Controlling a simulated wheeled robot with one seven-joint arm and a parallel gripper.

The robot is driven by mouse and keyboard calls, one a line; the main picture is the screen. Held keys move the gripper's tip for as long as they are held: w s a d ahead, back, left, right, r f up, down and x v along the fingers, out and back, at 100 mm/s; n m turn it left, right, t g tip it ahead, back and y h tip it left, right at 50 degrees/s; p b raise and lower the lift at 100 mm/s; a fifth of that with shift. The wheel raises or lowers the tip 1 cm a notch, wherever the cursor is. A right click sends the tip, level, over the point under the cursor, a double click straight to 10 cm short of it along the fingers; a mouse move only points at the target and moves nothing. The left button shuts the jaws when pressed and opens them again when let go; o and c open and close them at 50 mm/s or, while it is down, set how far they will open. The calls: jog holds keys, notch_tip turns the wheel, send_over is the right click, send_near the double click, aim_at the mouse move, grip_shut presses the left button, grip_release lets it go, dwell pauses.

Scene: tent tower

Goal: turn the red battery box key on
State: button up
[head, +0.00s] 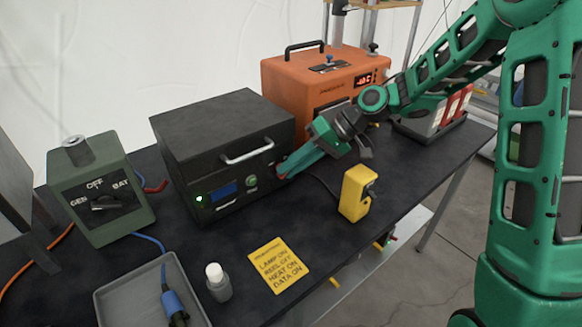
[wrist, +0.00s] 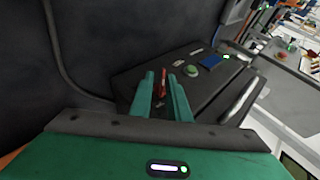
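The black battery box (head: 222,125) stands on the dark table in the head view, with a lit green lamp, a blue display and a green button on its front. The red key (wrist: 161,83) is on the box's front panel in the wrist view, at the end of the panel away from the lamp. My gripper (head: 281,174) reaches the right end of that front in the head view. In the wrist view my gripper (wrist: 162,78) has its two fingers apart, on either side of the red key, with a gap visible at left. Whether either finger touches the key is unclear.
A yellow device (head: 356,193) stands on the table below my arm. An orange box (head: 300,78) is behind the battery box. A green GEN/OFF/BAT switch box (head: 100,195), a grey tray (head: 105,302), a small bottle (head: 218,283) and a yellow card (head: 278,265) are nearer.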

jog(key=shift+w+a+r, duration=0.2)
jog(key=shift+r, duration=0.15)
jog(key=v, duration=1)
jog(key=shift+d, duration=0.45)
jog(key=shift+s, duration=0.1)
